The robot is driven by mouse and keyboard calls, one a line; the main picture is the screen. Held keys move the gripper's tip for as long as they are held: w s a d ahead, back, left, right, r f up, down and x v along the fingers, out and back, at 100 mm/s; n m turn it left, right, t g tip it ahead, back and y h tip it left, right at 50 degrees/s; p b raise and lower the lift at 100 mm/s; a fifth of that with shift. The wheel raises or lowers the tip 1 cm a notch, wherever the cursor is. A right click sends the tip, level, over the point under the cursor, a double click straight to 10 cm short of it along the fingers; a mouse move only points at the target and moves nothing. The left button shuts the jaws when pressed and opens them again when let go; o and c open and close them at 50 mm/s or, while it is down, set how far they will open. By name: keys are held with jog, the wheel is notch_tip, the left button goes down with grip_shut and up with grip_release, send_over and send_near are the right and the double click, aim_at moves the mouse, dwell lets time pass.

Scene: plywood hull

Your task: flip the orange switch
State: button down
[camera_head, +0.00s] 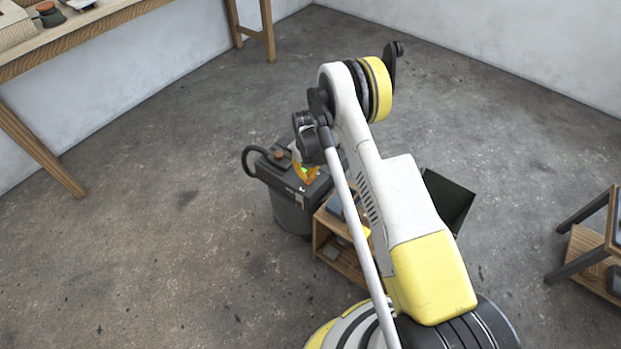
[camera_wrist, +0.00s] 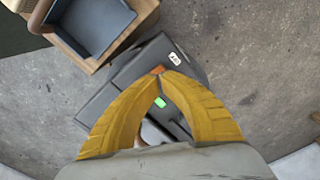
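A small orange piece, which looks like the orange switch (camera_wrist: 157,70), shows right at my fingertips in the wrist view, on top of a dark grey machine (camera_wrist: 130,72). The machine (camera_head: 291,212) stands on the floor in the head view, with a black hose or handle at its left. My gripper (camera_wrist: 161,77) has yellow curved fingers whose tips meet or nearly meet, with nothing visibly held. The fingers hide part of the switch, and I cannot tell whether they touch it. In the head view my gripper (camera_head: 305,173) is over the machine's top, partly hidden by my arm.
A small green patch (camera_wrist: 160,103) shows between the fingers, and a white label (camera_wrist: 175,58) lies beyond them. A wooden shelf unit (camera_head: 326,238) with a blue-grey tray (camera_wrist: 95,25) stands close beside the machine. A dark open bin (camera_head: 450,198) is behind my arm. Floor left is clear.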

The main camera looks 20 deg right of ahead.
aim_at(307, 182)
jog(key=shift+f, duration=1.7)
dwell(0.6)
jog(key=shift+r+p, duration=1.3)
jog(key=shift+r, duration=2.2)
